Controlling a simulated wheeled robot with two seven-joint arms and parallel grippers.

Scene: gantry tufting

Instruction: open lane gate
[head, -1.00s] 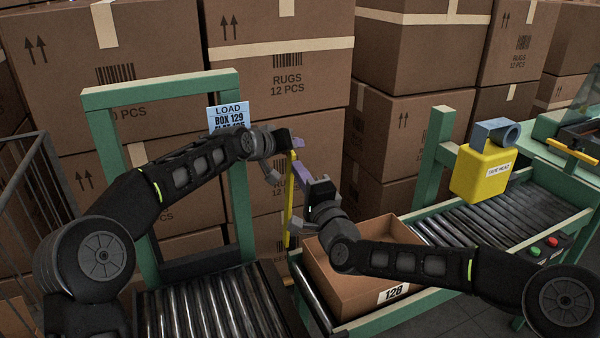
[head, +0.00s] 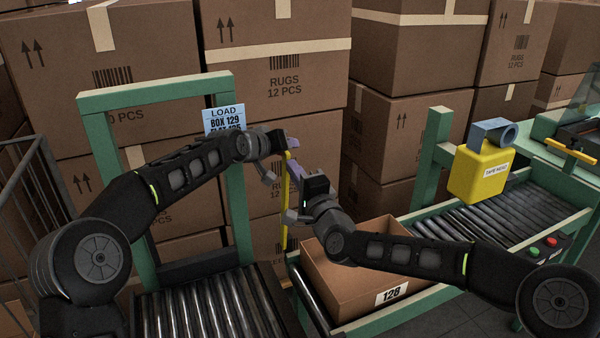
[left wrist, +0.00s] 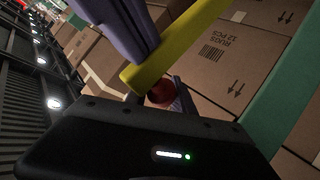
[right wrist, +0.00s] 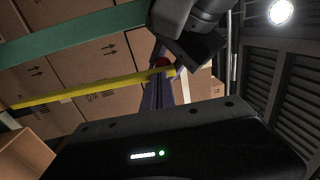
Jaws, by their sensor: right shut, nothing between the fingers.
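The lane gate shows as a yellow bar (head: 284,212), upright in the head view beside the right post of the green frame (head: 241,190). The bar also shows in the right wrist view (right wrist: 85,88) and in the left wrist view (left wrist: 180,45), with a red knob (left wrist: 160,92) near its end. My left gripper (head: 290,144) is at the bar's upper end. Its fingers seem to lie either side of the knob, but I cannot tell whether they grip it. My right gripper (head: 293,172) is shut and empty, close to the bar, just below the left one.
A roller conveyor (head: 205,305) runs through the green frame. An open carton (head: 350,295) marked 128 sits on the right-hand conveyor (head: 500,225). A yellow tape head (head: 477,175) stands over that conveyor. Stacked rug boxes (head: 280,60) fill the back. A dark cage (head: 30,200) stands at left.

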